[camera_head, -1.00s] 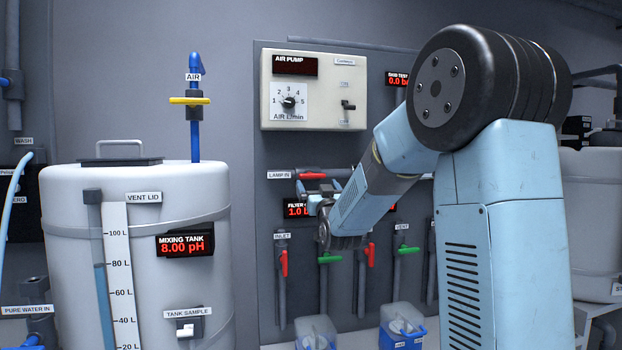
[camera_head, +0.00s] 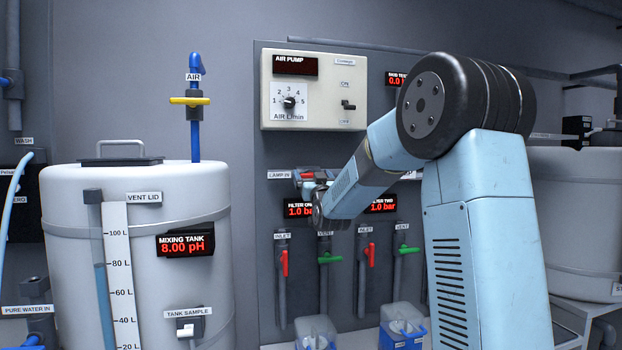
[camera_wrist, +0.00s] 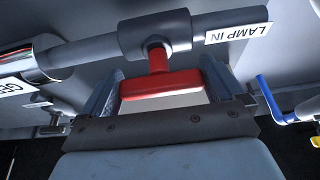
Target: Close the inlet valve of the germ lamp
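The red handle of the lamp inlet valve (camera_wrist: 160,90) is in the middle of the wrist view. It hangs on a short red stem from a grey valve body (camera_wrist: 154,33), and its bar lies roughly along the pipe. The "LAMP IN" label (camera_wrist: 238,33) is on the pipe beside it. My gripper (camera_wrist: 162,88) is open, with one finger past each end of the bar; I cannot tell whether either finger touches it. In the head view my gripper (camera_head: 309,181) is at this valve, beside the "LAMP IN" label (camera_head: 279,174), and mostly covers the red handle.
Below are red inlet handles (camera_head: 285,263) and green vent handles (camera_head: 329,258). The air pump box (camera_head: 325,90) is above, and the filter one display (camera_head: 298,210) is close below my gripper.

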